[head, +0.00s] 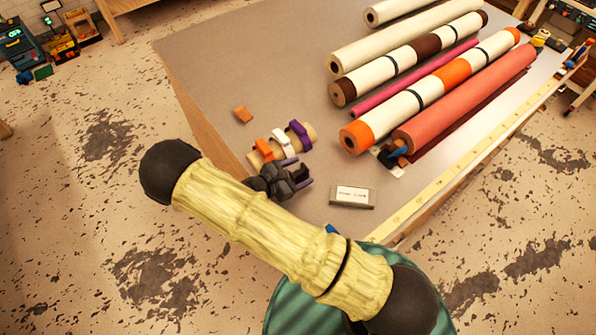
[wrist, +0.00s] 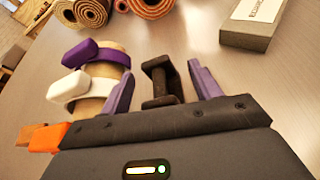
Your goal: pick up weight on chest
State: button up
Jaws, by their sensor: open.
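My gripper (head: 297,173) is open, low over the table near its front left corner. Its two purple fingers also show in the wrist view (wrist: 160,68). A small dark I-shaped piece (wrist: 162,84) shows between the fingers; I cannot tell for sure whether it is the weight, and it is hard to tell apart from my gripper in the head view. A grey block with a white label (head: 351,197) lies on the table to the right of my gripper. The block is also at the upper right of the wrist view (wrist: 246,34). No chest is clearly recognizable.
A tan roll with orange, white and purple clips (head: 282,145) lies close beside my gripper. Long rolls (head: 430,100) cover the right of the table (head: 240,60). A yellow ruler strip (head: 450,182) follows its edge. The table's left part is mostly clear.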

dwell(0.5)
grip_shut()
